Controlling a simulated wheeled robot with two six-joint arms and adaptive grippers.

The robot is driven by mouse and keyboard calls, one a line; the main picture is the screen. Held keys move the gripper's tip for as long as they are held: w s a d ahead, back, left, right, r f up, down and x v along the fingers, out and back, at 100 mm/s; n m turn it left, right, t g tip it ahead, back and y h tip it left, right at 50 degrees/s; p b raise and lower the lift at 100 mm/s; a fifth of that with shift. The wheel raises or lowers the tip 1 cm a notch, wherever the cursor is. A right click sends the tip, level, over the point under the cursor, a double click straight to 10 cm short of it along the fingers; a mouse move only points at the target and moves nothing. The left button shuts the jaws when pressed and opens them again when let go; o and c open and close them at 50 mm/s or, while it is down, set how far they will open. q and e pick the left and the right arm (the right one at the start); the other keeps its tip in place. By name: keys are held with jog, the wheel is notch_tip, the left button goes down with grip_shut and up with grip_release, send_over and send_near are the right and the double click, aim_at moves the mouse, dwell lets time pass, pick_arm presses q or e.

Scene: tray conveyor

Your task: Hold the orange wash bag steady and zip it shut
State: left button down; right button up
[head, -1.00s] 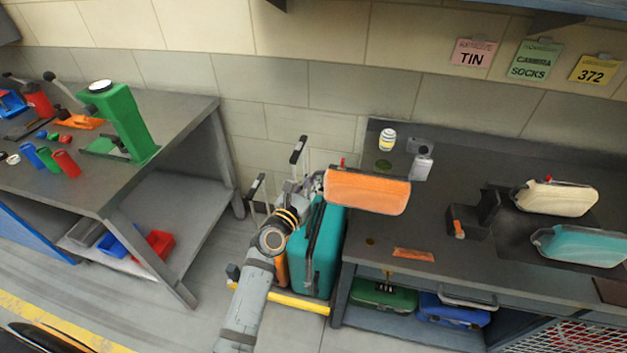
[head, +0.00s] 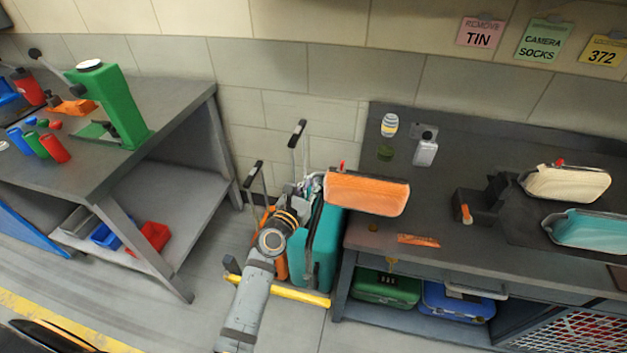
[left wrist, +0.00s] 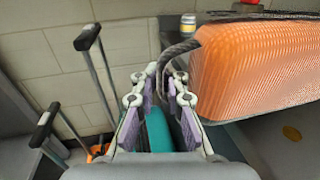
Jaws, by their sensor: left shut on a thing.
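The orange wash bag (head: 367,193) hangs over the left end of the dark bench in the head view, with a small red piece at its upper left corner. It fills the upper right of the left wrist view (left wrist: 255,65). My left gripper (head: 311,186) is at the bag's left end. In the left wrist view its fingers (left wrist: 163,78) are shut on the dark cord loop (left wrist: 178,48) at that end. The bag's zip line lies along its far top edge and is mostly hidden, so I cannot tell how far it is closed. My right gripper is not in view.
A teal suitcase (head: 318,248) stands below the bag, beside the bench (head: 440,205). An orange strip (head: 418,240) lies near the front edge.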

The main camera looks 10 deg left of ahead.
pick_arm(q)
jog(key=shift+f+b, duration=0.5)
jog(key=shift+f, duration=0.55)
jog(key=shift+f+b, duration=0.25)
jog(key=shift+b, duration=0.05)
jog(key=c, duration=1.5)
grip_release()
grip_shut()
